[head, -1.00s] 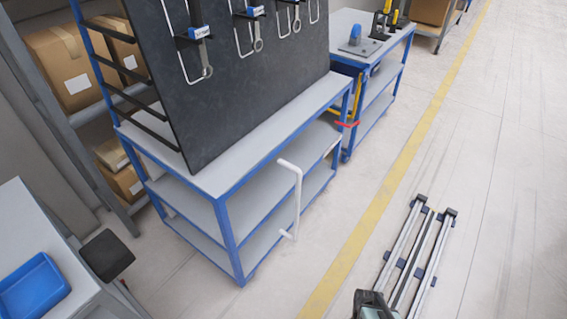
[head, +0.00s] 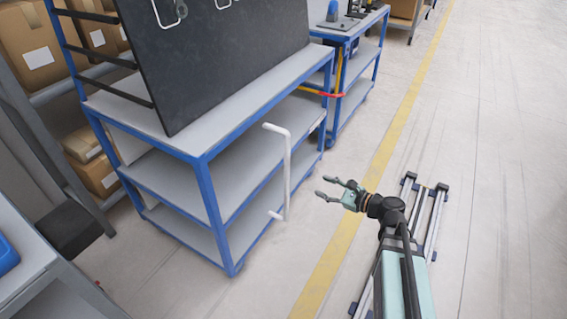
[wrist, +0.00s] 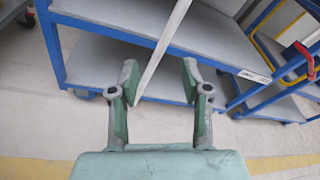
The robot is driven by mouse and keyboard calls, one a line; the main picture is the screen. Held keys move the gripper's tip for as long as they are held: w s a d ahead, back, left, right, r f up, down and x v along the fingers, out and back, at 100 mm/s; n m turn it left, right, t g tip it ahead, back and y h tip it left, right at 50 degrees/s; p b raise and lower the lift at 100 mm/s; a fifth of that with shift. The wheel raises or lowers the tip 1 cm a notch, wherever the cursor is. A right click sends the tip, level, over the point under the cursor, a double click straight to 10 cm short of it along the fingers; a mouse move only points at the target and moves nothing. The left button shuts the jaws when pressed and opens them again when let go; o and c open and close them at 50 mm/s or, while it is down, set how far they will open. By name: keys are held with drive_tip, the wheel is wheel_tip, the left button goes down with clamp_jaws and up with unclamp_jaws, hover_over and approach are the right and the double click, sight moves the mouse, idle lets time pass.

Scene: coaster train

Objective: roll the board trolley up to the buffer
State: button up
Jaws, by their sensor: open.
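The board trolley has a blue frame, grey shelves (head: 175,178) and a dark board (head: 215,55) standing on top. A white upright handle (head: 287,178) is on its aisle side. My gripper (head: 327,189) is open and empty, to the right of the handle in the head view, with its fingers pointing toward it. In the wrist view the white handle (wrist: 163,45) runs slanting between the two open fingers (wrist: 160,68), beyond their tips. A red bar (head: 321,93) with a yellow frame is at the trolley's far end; I cannot tell whether it is the buffer.
A second blue bench or trolley (head: 348,38) with tools on top stands beyond. Shelving with boxes (head: 30,50) is behind on the left. A grey table (head: 25,250) is at lower left. The floor right of the yellow line (head: 375,178) is largely clear apart from my rail.

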wheel_tip(320, 180, up, 4)
drive_tip(key=w+m+t+y, duration=0.1)
drive_tip(key=m+t, duration=0.1)
drive_tip(key=m, duration=0.2)
drive_tip(key=m+b, duration=0.2)
approach(287, 152)
drive_tip(key=x, duration=1)
drive_tip(key=shift+w+f, duration=0.4)
drive_tip(key=shift+w, duration=0.15)
clamp_jaws()
